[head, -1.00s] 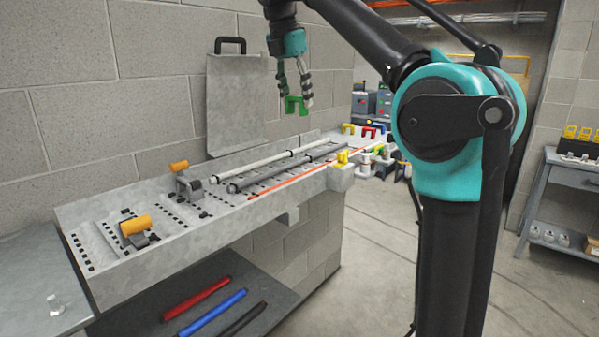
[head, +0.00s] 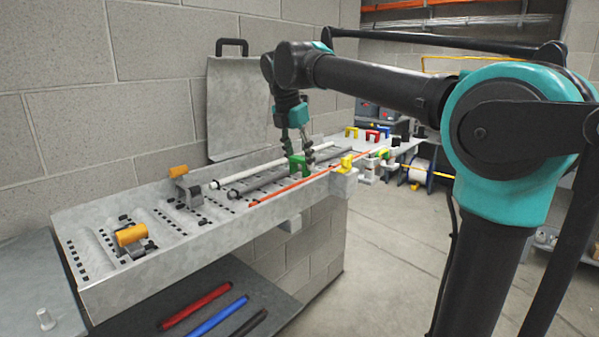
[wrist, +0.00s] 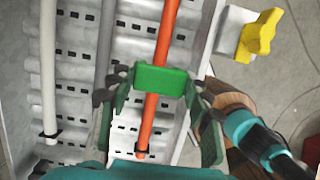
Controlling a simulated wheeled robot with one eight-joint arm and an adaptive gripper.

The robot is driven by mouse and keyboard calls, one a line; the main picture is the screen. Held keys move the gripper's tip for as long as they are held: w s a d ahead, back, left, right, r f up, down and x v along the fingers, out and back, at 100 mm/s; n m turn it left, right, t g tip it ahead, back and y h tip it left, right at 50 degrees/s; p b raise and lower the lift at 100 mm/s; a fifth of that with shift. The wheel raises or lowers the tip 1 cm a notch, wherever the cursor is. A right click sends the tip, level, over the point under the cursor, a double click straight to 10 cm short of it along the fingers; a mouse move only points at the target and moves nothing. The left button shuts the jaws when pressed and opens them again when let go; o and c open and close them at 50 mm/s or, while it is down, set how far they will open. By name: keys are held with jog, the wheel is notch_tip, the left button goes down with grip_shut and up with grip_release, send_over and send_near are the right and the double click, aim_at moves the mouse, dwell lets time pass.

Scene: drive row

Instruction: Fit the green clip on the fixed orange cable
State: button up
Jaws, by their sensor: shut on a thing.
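My gripper (head: 301,160) is shut on the green clip (head: 298,166) and holds it low over the metal tray (head: 185,263). In the wrist view the clip (wrist: 161,80) sits between my two fingers (wrist: 160,98), and the orange cable (wrist: 161,50) runs lengthwise below it. The clip covers a short stretch of the cable. Whether the clip touches the cable or hovers just above it I cannot tell. In the head view the orange cable (head: 281,192) lies along the tray's near side.
A white cable (head: 245,173) and a grey cable (head: 262,182) lie beside the orange one. A yellow clamp (head: 346,161) stands at the tray's near edge. Orange-handled clamps (head: 131,235) stand at the left. Several coloured clips (head: 371,136) stand at the far end.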

aim_at(298, 163)
jog(key=shift+f, duration=2.05)
jog(key=shift+f, duration=0.15)
jog(key=o, duration=0.7)
jog(key=shift+c, duration=0.2)
jog(key=v, duration=1.2)
